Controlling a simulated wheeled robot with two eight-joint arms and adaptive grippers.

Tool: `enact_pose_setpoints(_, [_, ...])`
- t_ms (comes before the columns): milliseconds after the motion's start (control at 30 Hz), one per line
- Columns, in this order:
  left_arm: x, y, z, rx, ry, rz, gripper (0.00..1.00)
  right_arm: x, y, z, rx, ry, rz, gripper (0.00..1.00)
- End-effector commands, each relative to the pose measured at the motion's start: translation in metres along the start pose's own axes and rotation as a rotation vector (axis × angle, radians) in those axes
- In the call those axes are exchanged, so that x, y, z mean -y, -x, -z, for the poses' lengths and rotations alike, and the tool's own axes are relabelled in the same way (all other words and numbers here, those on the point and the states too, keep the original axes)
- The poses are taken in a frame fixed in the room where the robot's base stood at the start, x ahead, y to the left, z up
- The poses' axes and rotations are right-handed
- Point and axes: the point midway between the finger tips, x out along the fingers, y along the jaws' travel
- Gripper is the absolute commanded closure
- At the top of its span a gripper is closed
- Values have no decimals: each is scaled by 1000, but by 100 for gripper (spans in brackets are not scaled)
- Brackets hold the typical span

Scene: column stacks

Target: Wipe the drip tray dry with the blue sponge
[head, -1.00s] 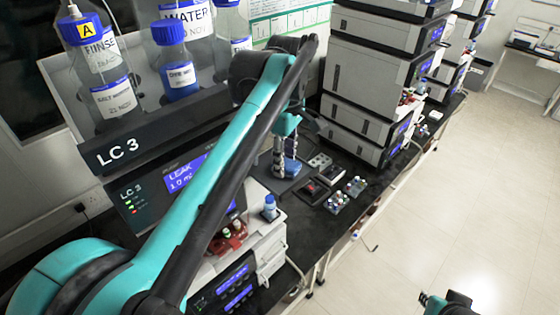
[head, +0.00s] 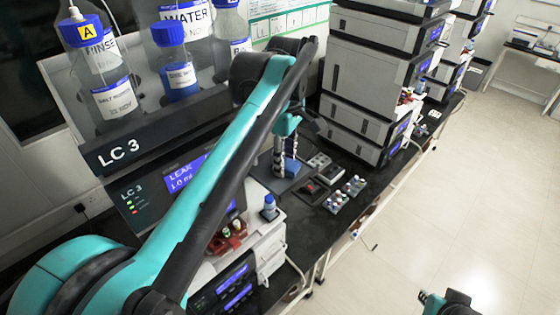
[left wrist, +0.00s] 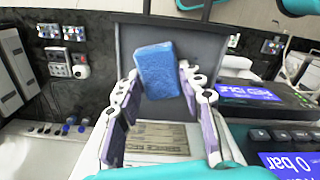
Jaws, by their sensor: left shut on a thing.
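The blue sponge (left wrist: 160,70) is held between the two fingers of my left gripper (left wrist: 158,88), a little tilted in the left wrist view. In the head view the sponge (head: 292,168) is a small blue block at the fingers of my left gripper (head: 284,158). The drip tray (head: 268,180) looks like a flat dark grey tray on the bench below it. I cannot tell whether the sponge touches the tray. My right gripper is not clearly visible.
Tall instrument stacks (head: 370,80) stand right behind the tray. Vial racks (head: 345,193) lie to its right. The LC 3 stack with bottles (head: 178,75) on top is at the left. A small blue-capped bottle (head: 269,207) stands in front.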

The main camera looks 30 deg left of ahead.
Motion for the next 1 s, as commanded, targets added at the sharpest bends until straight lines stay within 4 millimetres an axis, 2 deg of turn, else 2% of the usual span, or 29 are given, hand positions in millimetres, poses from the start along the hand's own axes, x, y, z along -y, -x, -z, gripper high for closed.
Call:
enact_pose_setpoints(467, [25, 1, 8, 0, 1, 0, 86, 0, 2, 1, 0, 0, 0, 86])
enact_pose_setpoints(833, [1, -1, 0, 1, -1, -1, 85, 0, 3, 2, 0, 0, 0, 86])
enact_pose_setpoints(1000, [1, -1, 0, 1, 0, -3, 86, 0, 3, 2, 0, 0, 0, 86])
